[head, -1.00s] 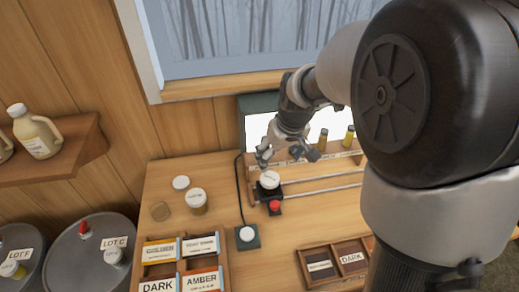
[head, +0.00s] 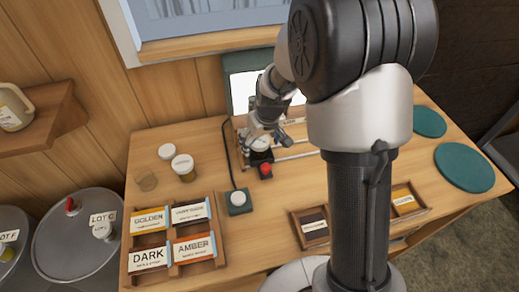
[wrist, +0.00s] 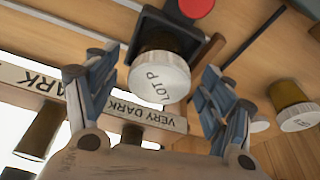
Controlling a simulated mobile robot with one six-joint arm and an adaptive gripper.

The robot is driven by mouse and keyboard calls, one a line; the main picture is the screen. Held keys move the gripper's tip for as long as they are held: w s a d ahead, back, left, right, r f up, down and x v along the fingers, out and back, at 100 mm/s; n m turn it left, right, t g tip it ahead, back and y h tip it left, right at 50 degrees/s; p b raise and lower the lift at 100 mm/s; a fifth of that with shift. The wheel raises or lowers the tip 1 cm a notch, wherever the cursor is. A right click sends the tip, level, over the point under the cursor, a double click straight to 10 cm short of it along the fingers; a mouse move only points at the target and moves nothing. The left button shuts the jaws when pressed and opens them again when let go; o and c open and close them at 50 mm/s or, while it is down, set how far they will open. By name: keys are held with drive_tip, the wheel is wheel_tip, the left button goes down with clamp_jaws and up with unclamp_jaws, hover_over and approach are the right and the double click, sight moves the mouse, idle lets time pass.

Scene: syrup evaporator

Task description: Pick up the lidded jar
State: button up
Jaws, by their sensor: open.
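A lidded jar (head: 261,143) with a white cap stands on a small black holder by a red knob. In the wrist view this jar (wrist: 160,78) shows an amber body and the cap text "LOT P". My gripper (head: 268,135) is just over it. In the wrist view my gripper (wrist: 158,68) is open, with one finger on each side of the jar's cap and nothing held. Whether a finger touches the jar cannot be told. Another lidded jar (head: 184,168) stands at the left of the table, and its cap also shows at right in the wrist view (wrist: 297,117).
A lit panel (head: 243,90) with labelled amber samples stands behind my gripper. Metal rails run right from the holder. A card tray (head: 204,262) is at the front left.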

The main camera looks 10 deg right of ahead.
drive_tip(key=shift+x, duration=1.15)
drive_tip(key=shift+r, duration=0.1)
drive_tip(key=shift+c, duration=0.5)
drive_tip(key=c, duration=1.3)
